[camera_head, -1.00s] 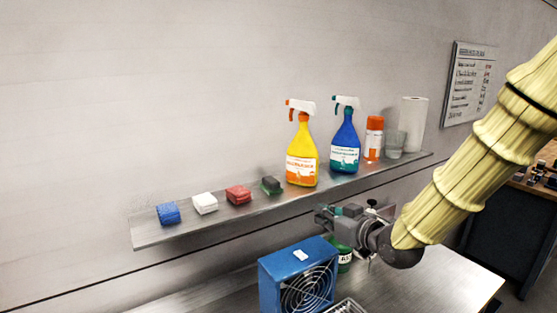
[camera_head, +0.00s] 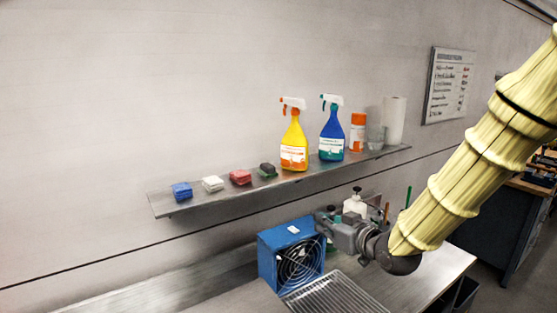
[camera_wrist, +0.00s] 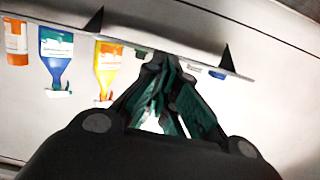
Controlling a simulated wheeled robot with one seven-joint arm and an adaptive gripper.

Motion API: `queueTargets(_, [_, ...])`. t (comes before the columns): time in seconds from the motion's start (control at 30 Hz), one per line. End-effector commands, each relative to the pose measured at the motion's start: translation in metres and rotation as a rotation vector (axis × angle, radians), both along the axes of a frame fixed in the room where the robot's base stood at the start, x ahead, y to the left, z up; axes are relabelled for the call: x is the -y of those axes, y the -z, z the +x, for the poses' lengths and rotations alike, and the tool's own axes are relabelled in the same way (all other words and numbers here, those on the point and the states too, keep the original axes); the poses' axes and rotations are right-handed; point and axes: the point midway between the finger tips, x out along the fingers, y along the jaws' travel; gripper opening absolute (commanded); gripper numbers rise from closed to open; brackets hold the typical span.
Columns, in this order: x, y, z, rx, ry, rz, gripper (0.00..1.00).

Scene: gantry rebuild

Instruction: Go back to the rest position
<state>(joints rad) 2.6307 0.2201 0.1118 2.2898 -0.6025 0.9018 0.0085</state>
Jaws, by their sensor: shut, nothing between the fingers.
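My gripper (camera_head: 322,220) is in front of the wall, below the shelf (camera_head: 225,203) and just above the blue fan box (camera_head: 284,240). In the wrist view, which is upside down, its dark and green fingers (camera_wrist: 160,62) come together and hold nothing. The shelf edge (camera_wrist: 215,66) shows beyond the fingertips. My yellow-sleeved arm comes in from the right of the head view.
A wire rack (camera_head: 335,294) lies on the metal bench. A white bottle (camera_head: 355,206) stands behind my gripper.

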Motion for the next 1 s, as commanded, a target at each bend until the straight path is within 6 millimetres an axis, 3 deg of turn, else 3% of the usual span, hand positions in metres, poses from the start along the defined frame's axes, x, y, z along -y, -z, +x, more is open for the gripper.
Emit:
queueTargets(0.37, [0.01,0.083,-0.015,-0.155,0.055,-0.017,0.0])
queueTargets(0.57, [0.021,0.158,-0.039,-0.301,0.108,-0.037,0.0])
queueTargets(0.77, [0.037,0.248,-0.084,-0.49,0.18,-0.071,0.0])
queueTargets(1.0, [0.056,0.343,-0.155,-0.711,0.262,-0.125,0.0])
